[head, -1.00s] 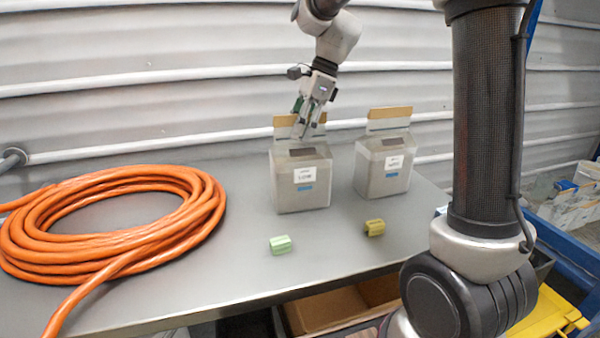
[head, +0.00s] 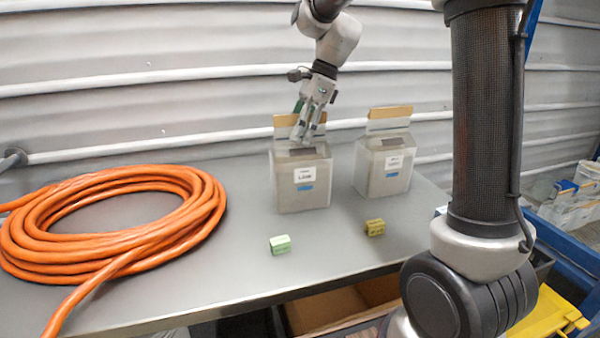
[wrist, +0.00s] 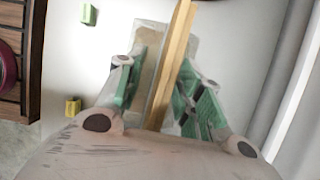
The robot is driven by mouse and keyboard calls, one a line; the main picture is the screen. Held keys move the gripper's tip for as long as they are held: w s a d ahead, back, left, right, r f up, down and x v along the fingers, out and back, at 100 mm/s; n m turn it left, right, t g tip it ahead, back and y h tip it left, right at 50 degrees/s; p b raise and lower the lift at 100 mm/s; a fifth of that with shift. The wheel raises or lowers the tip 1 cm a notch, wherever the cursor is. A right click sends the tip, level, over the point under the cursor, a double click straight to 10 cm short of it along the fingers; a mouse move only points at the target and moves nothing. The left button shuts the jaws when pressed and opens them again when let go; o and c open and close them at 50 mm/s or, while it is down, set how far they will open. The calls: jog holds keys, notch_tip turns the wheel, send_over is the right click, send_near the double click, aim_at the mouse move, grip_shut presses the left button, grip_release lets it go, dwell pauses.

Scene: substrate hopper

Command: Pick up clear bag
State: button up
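Two clear bags with grey contents, white labels and tan top strips stand upright on the grey table: a left bag (head: 300,195) and a right bag (head: 385,182). My gripper (head: 304,135) is above the left bag, pointing down at its top. In the wrist view, my gripper (wrist: 160,100) is open. Its two green-padded fingers lie on either side of the left bag's tan strip (wrist: 172,65), with gaps visible. In the head view the fingers hide part of that strip. I cannot tell exactly how far down they reach.
A green block (head: 280,245) and a yellow block (head: 375,228) lie in front of the bags. An orange coiled hose (head: 110,245) covers the table's left side. A corrugated wall (head: 150,80) rises close behind. The front middle of the table (head: 220,285) is clear.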

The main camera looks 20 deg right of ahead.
grip_shut()
jog(key=shift+r, duration=0.1)
notch_tip(320, 180, up, 10)
jog(key=shift+r, duration=0.25)
dwell(0.3)
